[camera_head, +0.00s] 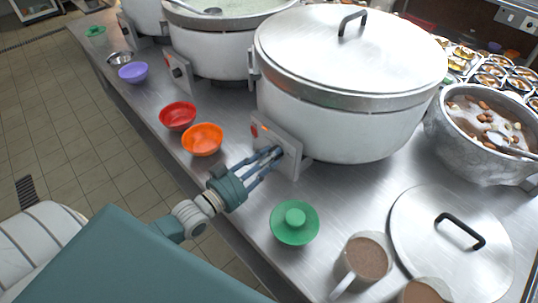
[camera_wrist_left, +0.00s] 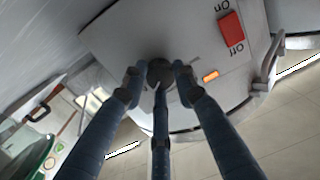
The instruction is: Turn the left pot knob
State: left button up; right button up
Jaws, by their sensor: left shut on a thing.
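The large white pot (camera_head: 340,115) with a closed silver lid has a grey control panel (camera_head: 292,150) on its front side. In the left wrist view this panel (camera_wrist_left: 130,35) carries a round dark knob (camera_wrist_left: 160,72), a red On/Off switch (camera_wrist_left: 231,28) and an orange light (camera_wrist_left: 210,76). My left gripper (camera_head: 275,156) reaches the panel from the left. Its three fingers close around the knob in the left wrist view (camera_wrist_left: 158,78). The fingers hide the knob in the head view. My right gripper is not in view.
A second white pot (camera_head: 210,52) with its own panel (camera_head: 177,72) stands farther back. Orange (camera_head: 202,139) and red (camera_head: 177,116) bowls sit near the counter's edge.

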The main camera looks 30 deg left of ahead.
pick_arm(q)
jog(key=shift+a+r+n+p, duration=0.1)
jog(key=shift+n+p, duration=0.4)
jog(key=shift+n, duration=2.15)
jog(key=shift+r+n+p, duration=0.1)
jog(key=shift+n+p, duration=0.4)
jog(key=shift+n, duration=2.15)
jog(key=o, duration=1.1)
jog(key=shift+f, duration=0.1)
jog(key=shift+o, duration=0.2)
jog(key=v, duration=1.2)
jog(key=shift+w+a, duration=0.1)
jog(key=shift+a, duration=0.05)
